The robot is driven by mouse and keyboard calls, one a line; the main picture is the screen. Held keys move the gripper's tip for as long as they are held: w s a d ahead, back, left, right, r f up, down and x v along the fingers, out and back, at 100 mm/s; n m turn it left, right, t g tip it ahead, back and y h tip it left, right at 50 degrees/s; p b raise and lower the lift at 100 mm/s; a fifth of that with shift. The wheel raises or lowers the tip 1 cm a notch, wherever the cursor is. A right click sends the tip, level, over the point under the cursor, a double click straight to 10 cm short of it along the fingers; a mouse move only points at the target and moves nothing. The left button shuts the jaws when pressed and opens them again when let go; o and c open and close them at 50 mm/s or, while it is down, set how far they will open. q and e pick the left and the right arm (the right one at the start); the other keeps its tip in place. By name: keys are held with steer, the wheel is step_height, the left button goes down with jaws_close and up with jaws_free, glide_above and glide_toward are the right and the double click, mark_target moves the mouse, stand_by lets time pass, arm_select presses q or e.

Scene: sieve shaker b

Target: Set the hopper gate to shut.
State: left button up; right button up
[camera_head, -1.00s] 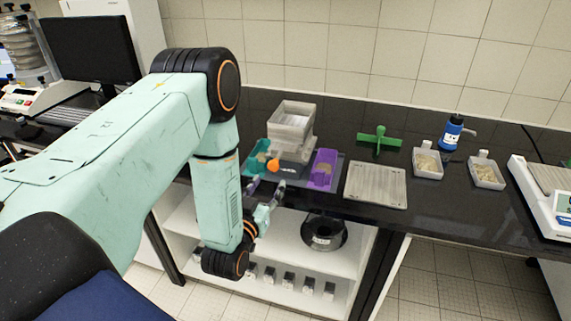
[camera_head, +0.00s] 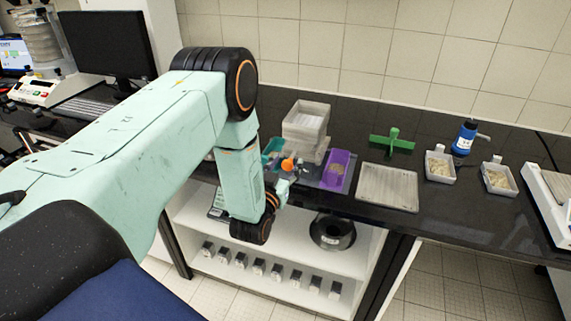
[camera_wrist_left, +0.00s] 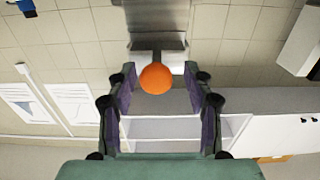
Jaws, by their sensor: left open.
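The hopper (camera_head: 305,121) is a grey open-topped box on a stand on the black bench, right of my left forearm. Its gate carries an orange ball knob (camera_head: 287,164) at the front, low on the stand. My left gripper (camera_head: 289,178) is just in front of and below the knob, partly hidden by my wrist. In the left wrist view the orange knob (camera_wrist_left: 156,78) sits between the tips of the two open fingers, with a grey metal piece (camera_wrist_left: 157,40) behind it. The fingers stand apart on both sides. Whether the gate is open is not clear.
Below is a white shelf (camera_head: 275,253).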

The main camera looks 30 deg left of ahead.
arm_select(q)
steer(key=shift+w+d, duration=0.25)
steer(key=shift+c, duration=1.4)
steer(key=shift+s+a, duration=0.15)
steer(key=shift+a, duration=0.05)
steer(key=c, duration=0.6)
steer(key=shift+d, duration=0.15)
jaws_close()
steer(key=shift+f, duration=0.1)
